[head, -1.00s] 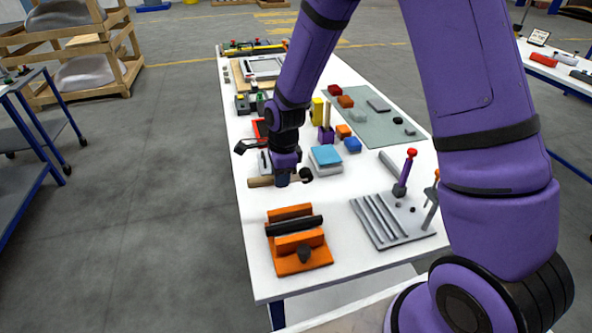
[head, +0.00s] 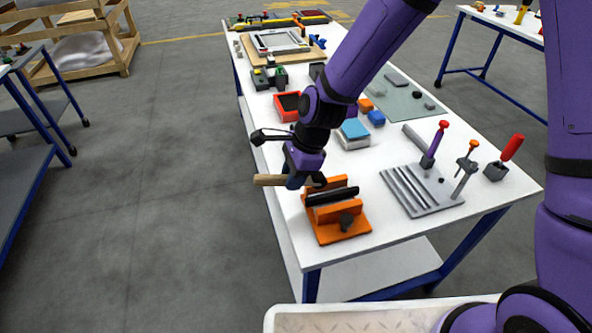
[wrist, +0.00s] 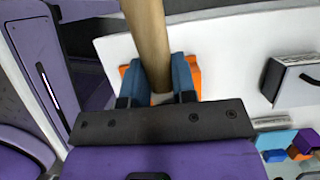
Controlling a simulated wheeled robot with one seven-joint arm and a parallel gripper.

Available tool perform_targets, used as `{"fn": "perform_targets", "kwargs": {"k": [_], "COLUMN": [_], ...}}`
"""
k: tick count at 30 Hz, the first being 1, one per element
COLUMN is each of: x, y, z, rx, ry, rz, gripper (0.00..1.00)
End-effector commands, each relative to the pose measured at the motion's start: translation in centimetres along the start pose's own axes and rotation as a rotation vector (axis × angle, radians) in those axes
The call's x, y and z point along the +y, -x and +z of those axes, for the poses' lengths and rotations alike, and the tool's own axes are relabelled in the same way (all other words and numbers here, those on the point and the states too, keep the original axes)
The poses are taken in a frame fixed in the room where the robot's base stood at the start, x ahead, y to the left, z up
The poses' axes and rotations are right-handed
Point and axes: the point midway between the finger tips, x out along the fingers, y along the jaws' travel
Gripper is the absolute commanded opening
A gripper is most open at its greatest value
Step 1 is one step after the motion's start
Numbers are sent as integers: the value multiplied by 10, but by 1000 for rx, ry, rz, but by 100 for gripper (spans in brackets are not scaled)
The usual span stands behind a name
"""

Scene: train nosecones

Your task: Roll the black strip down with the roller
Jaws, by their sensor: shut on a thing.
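My gripper (head: 302,182) is shut on the wooden handle (head: 268,180) of the roller, which sticks out to the left. The handle also shows in the wrist view (wrist: 148,40), between my blue fingers (wrist: 158,85). The roller's working end is mostly hidden by my gripper; a dark part shows just to its right. The black strip (head: 334,197) lies along the orange fixture (head: 328,236) at the near end of the table. My gripper is at the fixture's far left corner. I cannot tell whether the roller touches the strip.
A grey grooved plate (head: 410,190) and upright tools, including a red-handled one (head: 511,148), stand to the right. A blue-topped block (head: 354,130) and a red tray (head: 287,106) lie behind. The white table's (head: 392,226) near right corner is clear.

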Motion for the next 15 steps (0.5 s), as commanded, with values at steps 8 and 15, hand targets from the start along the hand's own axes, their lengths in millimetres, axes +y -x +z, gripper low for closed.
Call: {"fn": "perform_targets", "kwargs": {"k": [8,15], "x": [0,0], "y": [-23,-35], "z": [-8,-12], "rx": [0,0], "ry": [-1,-1], "rz": [1,0], "gripper": [0,0]}}
